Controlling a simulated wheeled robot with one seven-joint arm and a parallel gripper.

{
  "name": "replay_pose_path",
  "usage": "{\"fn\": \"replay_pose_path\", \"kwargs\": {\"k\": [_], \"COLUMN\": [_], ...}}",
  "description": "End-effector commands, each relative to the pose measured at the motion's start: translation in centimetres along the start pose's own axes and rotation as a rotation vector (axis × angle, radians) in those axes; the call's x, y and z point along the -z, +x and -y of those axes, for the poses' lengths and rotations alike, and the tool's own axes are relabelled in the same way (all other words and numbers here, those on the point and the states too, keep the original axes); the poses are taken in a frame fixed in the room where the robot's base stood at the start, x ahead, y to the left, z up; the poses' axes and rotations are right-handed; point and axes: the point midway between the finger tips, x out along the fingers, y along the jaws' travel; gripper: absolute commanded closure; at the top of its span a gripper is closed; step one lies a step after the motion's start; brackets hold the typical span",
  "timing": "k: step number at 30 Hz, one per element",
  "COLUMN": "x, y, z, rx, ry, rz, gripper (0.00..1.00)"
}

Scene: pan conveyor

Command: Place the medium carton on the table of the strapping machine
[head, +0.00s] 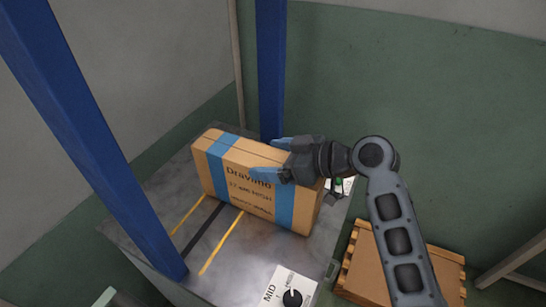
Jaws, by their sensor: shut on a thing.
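The medium carton (232,181) is a brown box with two blue bands and printed text. It stands upright on, or just above, the grey metal table (232,275) of the strapping machine; I cannot tell whether it touches. My gripper (268,160) is at the carton's top right, with its blue-tipped fingers on either side of the upper edge. It is shut on the carton. The table has two yellow lines and a dark slot between them, partly hidden behind the carton.
Blue posts of the machine rise at the left (95,140) and behind the carton (271,70). A white panel marked MID with a black knob (292,298) is at the table's front. A wooden pallet (355,262) lies at the right. Walls close off the back.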

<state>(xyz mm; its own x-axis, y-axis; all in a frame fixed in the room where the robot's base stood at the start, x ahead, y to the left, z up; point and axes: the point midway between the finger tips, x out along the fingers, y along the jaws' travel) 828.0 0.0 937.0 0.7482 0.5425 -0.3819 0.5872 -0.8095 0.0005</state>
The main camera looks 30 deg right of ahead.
Motion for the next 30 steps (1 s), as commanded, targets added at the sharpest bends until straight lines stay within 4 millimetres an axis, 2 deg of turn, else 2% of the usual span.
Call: {"fn": "replay_pose_path", "kwargs": {"k": [3, 4, 6, 17, 20, 30], "x": [-0.2, -0.2, -0.2, 0.1, -0.1, 0.0], "y": [0.1, 0.1, 0.1, -0.3, -1.7, -8.6], "z": [0.0, 0.0, 0.0, -0.1, -0.1, -0.1], "rx": [-0.001, 0.0, 0.0, -0.002, -0.003, -0.004], "ry": [-0.001, 0.0, 0.0, 0.0, 0.001, 0.0], "rz": [-0.003, 0.0, 0.0, 0.0, 0.0, -0.001], "gripper": [0.96, 0.08, 0.01, 0.0, 0.0, 0.0]}}
